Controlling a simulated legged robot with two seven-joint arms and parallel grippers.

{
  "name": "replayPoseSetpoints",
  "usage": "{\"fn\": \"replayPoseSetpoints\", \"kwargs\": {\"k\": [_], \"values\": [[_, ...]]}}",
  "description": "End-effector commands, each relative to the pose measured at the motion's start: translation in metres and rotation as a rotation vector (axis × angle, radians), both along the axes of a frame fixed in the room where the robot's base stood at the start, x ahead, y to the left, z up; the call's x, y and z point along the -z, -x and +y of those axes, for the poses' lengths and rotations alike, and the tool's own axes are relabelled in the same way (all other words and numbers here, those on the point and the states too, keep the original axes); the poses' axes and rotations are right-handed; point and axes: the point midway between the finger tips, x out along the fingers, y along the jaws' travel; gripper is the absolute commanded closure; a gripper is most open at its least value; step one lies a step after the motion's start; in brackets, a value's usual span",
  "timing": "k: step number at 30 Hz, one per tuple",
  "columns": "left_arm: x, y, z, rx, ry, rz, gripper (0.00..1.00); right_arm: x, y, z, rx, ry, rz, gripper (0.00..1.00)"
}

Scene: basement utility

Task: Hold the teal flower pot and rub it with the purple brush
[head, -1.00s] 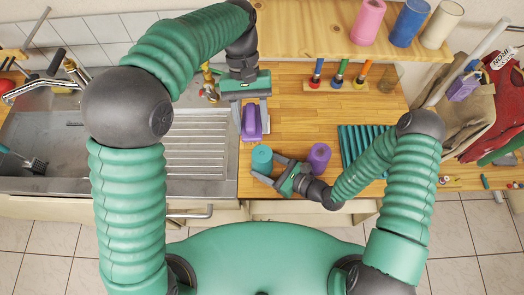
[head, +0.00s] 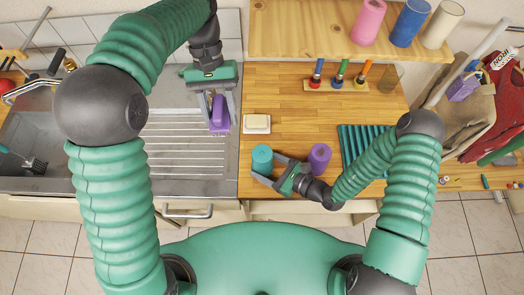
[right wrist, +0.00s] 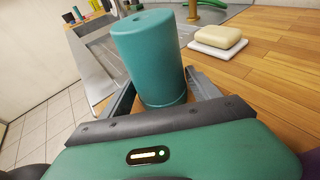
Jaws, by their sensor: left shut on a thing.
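The purple brush (head: 219,114) is in my left gripper (head: 218,108), which is shut on it and holds it over the sink's ribbed drainboard. The teal flower pot (head: 262,157) stands upside down near the counter's front left edge. In the right wrist view the pot (right wrist: 150,58) rises between the two fingers of my right gripper (right wrist: 160,90). The right gripper (head: 268,170) looks open, with a finger on each side of the pot; whether either finger touches it is hard to tell.
A soap bar on a white dish (head: 257,130) lies behind the pot. A purple cylinder (head: 320,155) stands right of the right gripper. A rack with colored tools (head: 337,86) is at the back.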

Motion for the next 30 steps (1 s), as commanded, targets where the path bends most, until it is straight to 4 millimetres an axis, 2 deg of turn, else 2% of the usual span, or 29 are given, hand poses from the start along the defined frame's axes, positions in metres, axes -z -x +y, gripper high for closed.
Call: {"fn": "replayPoseSetpoints", "kwargs": {"k": [1, 4, 14, 17, 24, 30], "values": [[0.000, 0.000, 0.000, 0.000, 0.000, 0.000, 0.87, 0.000, 0.000, 0.000, 0.000, 0.000, 0.000, 0.21], [0.000, 0.000, 0.000, 0.000, 0.000, 0.000, 0.87, 0.000, 0.000, 0.000, 0.000, -0.001, -0.001, 0.10], [0.000, 0.000, 0.000, 0.000, 0.000, -0.001, 0.87, -0.001, 0.002, -0.003, 0.001, -0.001, -0.001, 0.10], [0.000, 0.000, 0.000, 0.000, 0.000, -0.001, 0.87, -0.005, 0.008, -0.015, 0.003, 0.001, -0.001, 0.10], [0.000, 0.000, 0.000, 0.000, 0.000, -0.001, 0.87, -0.023, 0.041, -0.064, 0.006, 0.002, -0.001, 0.10], [0.000, 0.000, 0.000, 0.000, 0.000, 0.000, 0.87, -0.033, 0.060, -0.091, 0.003, -0.001, 0.001, 0.10]]}}
